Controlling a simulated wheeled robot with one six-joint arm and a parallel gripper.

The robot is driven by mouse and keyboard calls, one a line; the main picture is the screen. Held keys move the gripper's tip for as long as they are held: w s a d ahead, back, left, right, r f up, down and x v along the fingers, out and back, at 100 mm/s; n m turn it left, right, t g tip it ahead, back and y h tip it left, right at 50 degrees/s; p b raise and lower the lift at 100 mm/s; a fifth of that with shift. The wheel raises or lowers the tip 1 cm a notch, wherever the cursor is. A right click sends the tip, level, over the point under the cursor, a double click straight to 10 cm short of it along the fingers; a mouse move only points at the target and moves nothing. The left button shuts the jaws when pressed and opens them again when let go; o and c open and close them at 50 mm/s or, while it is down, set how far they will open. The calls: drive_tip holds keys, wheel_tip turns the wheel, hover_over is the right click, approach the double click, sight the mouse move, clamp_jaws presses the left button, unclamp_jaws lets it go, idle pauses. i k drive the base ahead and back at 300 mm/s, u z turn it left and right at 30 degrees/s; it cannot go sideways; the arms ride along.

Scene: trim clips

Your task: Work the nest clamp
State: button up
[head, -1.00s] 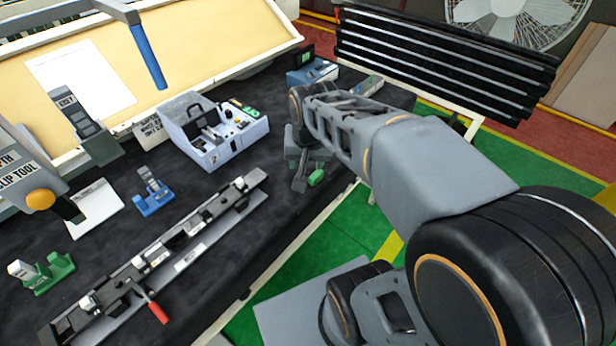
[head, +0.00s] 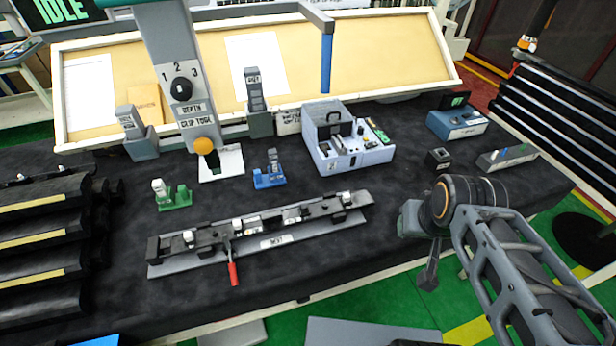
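The nest (head: 272,241) is a long grey rail fixture on the dark table, with several pale clips along it. The clamp's red handle (head: 233,274) sticks out at the nest's front edge, left of its middle, pointing down in the picture. My gripper (head: 428,278) is at the right, over the table's front edge, well apart from the handle. It is seen small and from the side, so I cannot tell whether its fingers are apart. I see nothing held in it.
The clip tool (head: 203,125) stands on a pale base behind the nest. A green holder (head: 175,197), a blue holder (head: 268,176) and a white box (head: 348,150) stand behind the nest. Black racks (head: 40,240) are at the left. The table between nest and gripper is clear.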

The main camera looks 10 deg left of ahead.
sight(233, 272)
drive_tip(key=u, duration=1.5)
drive_tip(key=k, duration=0.5)
drive_tip(key=z, duration=0.3)
drive_tip(key=i, duration=0.5)
drive_tip(key=u, duration=1.2)
